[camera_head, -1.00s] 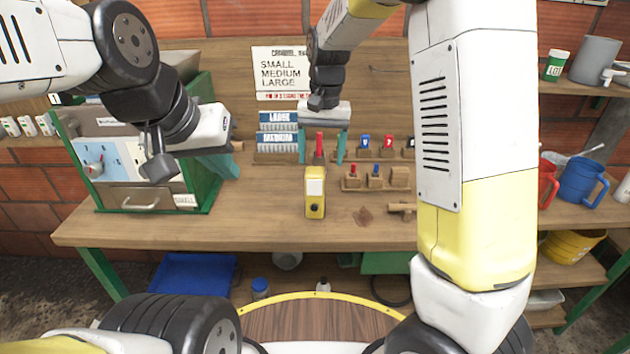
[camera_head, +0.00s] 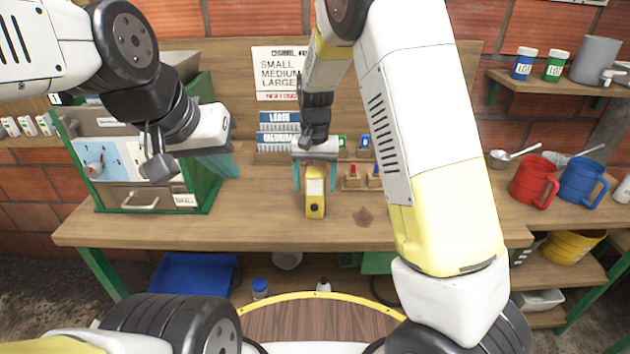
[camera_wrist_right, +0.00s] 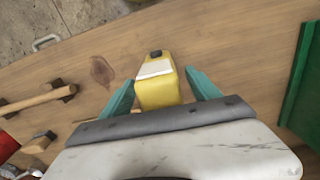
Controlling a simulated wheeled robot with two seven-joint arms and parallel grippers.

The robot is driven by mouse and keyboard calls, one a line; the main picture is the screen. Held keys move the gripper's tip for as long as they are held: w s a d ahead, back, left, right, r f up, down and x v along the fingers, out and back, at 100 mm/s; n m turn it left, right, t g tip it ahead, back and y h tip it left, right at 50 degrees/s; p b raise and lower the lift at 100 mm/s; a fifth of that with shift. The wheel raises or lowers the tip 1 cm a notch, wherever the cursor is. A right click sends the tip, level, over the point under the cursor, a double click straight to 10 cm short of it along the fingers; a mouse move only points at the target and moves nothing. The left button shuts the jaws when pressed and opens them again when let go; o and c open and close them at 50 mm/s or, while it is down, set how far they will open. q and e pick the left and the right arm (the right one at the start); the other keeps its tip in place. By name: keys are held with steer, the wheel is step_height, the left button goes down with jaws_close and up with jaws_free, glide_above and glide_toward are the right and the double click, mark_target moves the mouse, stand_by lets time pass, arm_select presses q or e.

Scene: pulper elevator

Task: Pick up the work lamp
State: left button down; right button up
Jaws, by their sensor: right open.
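The work lamp (camera_head: 315,204) is yellow with a white panel and stands upright on the wooden bench. It also shows in the right wrist view (camera_wrist_right: 158,90), between the two teal fingers. My right gripper (camera_head: 315,186) is open, pointing down over the lamp with one finger on each side of it. In the wrist view the fingers of this gripper (camera_wrist_right: 160,92) stand a little apart from the lamp's sides. My left gripper (camera_head: 222,166) hangs at the left in front of the green cabinet; its fingers overlap and their gap cannot be made out.
A green-framed machine (camera_head: 140,160) stands at the bench's left. Blue label racks (camera_head: 277,142) and small wooden blocks with coloured pegs (camera_head: 352,178) lie behind the lamp. Red (camera_head: 530,180) and blue mugs (camera_head: 580,182) stand on the right shelf. The bench front (camera_head: 250,228) is clear.

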steer(key=shift+c, duration=0.2)
jaws_close()
steer(key=shift+r, duration=0.15)
